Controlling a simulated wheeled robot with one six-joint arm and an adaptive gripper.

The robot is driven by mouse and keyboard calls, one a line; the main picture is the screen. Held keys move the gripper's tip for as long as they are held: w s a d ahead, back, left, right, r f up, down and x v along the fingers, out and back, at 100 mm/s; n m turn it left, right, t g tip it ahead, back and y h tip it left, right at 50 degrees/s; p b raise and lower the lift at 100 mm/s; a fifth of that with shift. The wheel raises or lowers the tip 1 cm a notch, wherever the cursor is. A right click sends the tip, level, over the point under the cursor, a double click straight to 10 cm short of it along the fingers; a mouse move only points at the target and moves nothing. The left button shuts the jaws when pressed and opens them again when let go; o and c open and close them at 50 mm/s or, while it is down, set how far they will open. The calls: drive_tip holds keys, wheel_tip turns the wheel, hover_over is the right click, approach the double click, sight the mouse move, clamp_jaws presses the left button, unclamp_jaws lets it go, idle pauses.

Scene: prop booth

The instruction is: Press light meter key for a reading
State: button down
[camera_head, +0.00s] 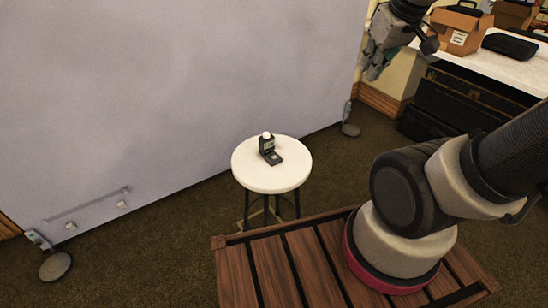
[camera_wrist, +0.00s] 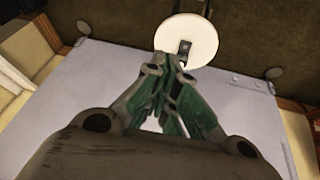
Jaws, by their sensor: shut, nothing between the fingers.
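The light meter (camera_head: 268,147) is a small dark device with a white dome on top and a flat dark part at its front. It stands on a round white stool (camera_head: 245,170). Its key is too small to make out. In the wrist view the meter (camera_wrist: 184,46) shows small on the stool top (camera_wrist: 205,33), beyond the fingertips. My gripper (camera_head: 372,72) is high at the upper right in the head view, well apart from the stool. In the wrist view its fingers (camera_wrist: 178,62) are shut with nothing between them.
A large grey backdrop panel (camera_head: 170,90) stands behind the stool on round feet (camera_head: 55,266). A white table (camera_head: 515,68) at the upper right holds cardboard boxes (camera_head: 460,28) and a black case (camera_head: 510,45). Black trunks (camera_head: 465,98) sit below it. Carpet around the stool is clear.

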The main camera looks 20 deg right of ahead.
drive_tip(key=w+a+f+n, duration=0.25)
drive_tip(key=w+f, duration=0.25)
drive_tip(key=w, duration=0.5)
drive_tip(key=n+t+y, duration=0.3)
drive_tip(key=n+y, duration=0.2)
drive_tip(key=n, duration=0.6)
hover_over(274, 157)
wheel_tip(274, 157, down, 28)
drive_tip(key=shift+s+a+r+m, duration=0.1)
drive_tip(key=shift+s+a+m, duration=0.2)
drive_tip(key=shift+a, duration=0.15)
drive_tip(key=shift+f, duration=4.4)
drive_tip(key=shift+f, duration=0.4)
